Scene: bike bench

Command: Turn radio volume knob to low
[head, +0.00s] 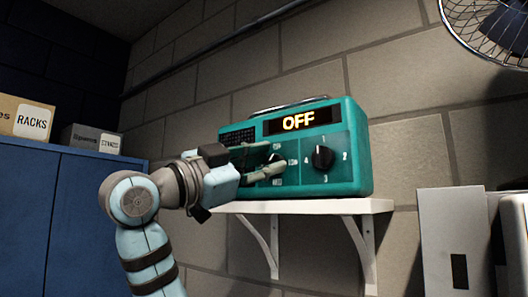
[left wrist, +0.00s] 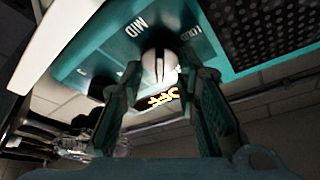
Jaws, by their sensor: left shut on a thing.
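The teal radio (head: 345,170) stands on a white shelf, and its display (head: 301,120) reads OFF in yellow letters. My left gripper (head: 277,161) reaches its front from the left and is shut on the left-hand volume knob (head: 274,158). The fingers hide part of the dial, and I cannot tell which label the pointer faces. My right gripper is not in view.
A second black knob (head: 322,157), ringed by numbers, is right of the gripped one. The white shelf (head: 330,206) has brackets below. A blue cabinet (head: 85,215) with boxes is at left. A fan (head: 490,30) is at upper right, with pale boxes below.

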